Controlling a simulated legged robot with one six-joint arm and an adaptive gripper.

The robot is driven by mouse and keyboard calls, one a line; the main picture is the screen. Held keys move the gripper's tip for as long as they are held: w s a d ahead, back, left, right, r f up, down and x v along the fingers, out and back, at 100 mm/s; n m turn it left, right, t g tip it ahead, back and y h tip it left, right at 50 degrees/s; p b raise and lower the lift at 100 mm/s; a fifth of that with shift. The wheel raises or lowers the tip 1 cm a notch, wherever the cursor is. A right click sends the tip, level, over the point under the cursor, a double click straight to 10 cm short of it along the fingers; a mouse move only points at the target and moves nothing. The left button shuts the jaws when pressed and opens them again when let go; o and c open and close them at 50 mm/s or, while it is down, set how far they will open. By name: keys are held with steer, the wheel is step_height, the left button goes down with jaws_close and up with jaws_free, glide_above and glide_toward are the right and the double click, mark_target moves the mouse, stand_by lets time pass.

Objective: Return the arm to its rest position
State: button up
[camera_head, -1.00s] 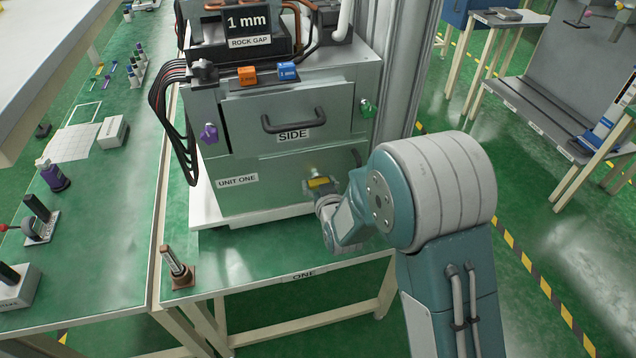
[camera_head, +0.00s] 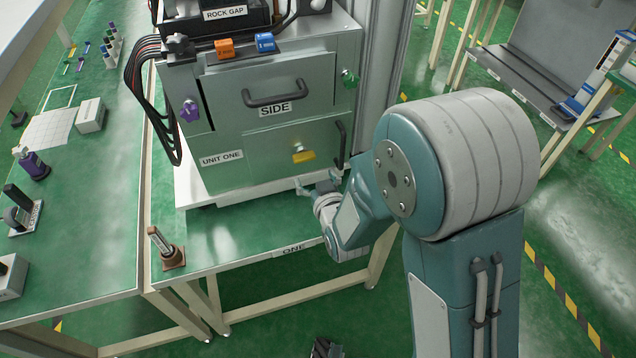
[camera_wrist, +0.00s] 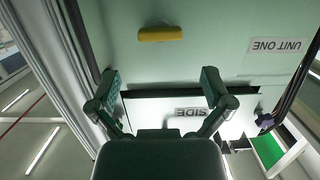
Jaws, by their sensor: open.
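My gripper (camera_head: 318,186) is in front of the lower right of the grey cabinet labelled UNIT ONE (camera_head: 222,158), below a small yellow block (camera_head: 303,156) on its front. My arm (camera_head: 455,170) is bent and stands at the right of the head view. In the wrist view my gripper (camera_wrist: 158,88) has its two fingers spread wide, with nothing between them. That view is upside down and shows the yellow block (camera_wrist: 160,34) and the SIDE label (camera_wrist: 190,112) beyond the fingers.
The cabinet stands on a green-topped table (camera_head: 225,238) labelled ONE. A brown stand with a rod (camera_head: 168,250) is at the table's front left. A long green bench (camera_head: 85,200) with several small items runs along the left. Black-yellow floor tape (camera_head: 555,300) is at the right.

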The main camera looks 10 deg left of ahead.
steer(key=v, duration=0.3)
steer(key=s+d+r+m+g+h, duration=0.1)
steer(key=d+r+m+g+h, duration=0.15)
steer(key=d+r, duration=0.4)
steer(key=s+d+r+m+g+h, duration=0.1)
steer(key=d+r+h, duration=0.25)
steer(key=d, duration=0.55)
steer(key=s+d+r+m+g+h, duration=0.1)
steer(key=s+d+r+g, duration=0.1)
steer(key=s+d, duration=0.3)
steer(key=s+d+r+m+g+h, duration=0.1)
steer(key=s+d+r, duration=0.3)
steer(key=s, duration=0.7)
steer(key=shift+s+d+m+g, duration=0.4)
steer(key=shift+d+g, duration=0.25)
steer(key=shift+d, duration=0.4)
steer(key=shift+w+r, duration=0.1)
